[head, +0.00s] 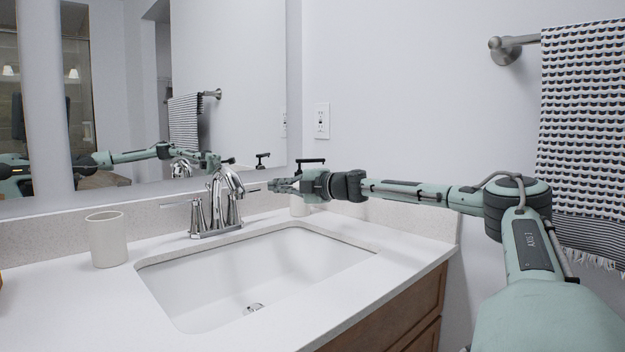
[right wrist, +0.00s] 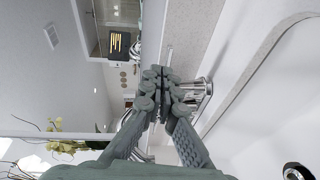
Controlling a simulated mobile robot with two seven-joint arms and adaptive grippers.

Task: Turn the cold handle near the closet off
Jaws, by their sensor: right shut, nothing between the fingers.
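The chrome faucet (head: 226,182) stands behind the sink, with an upright spout. Its left handle (head: 197,215) has a lever pointing left. Its right handle (head: 233,212) is partly behind the spout, with a lever pointing right. My right gripper (head: 271,186) reaches in from the right, its shut, empty fingertips close to the right lever's end. Contact cannot be told. In the right wrist view the shut fingers (right wrist: 163,82) cover part of the chrome faucet (right wrist: 203,92). My left gripper is not in view. No closet can be made out clearly.
The white sink basin (head: 255,268) lies below, set in a pale counter (head: 70,305). A beige cup (head: 106,240) stands left of the faucet. The mirror (head: 235,60) rises behind. A patterned towel (head: 583,120) hangs at the right.

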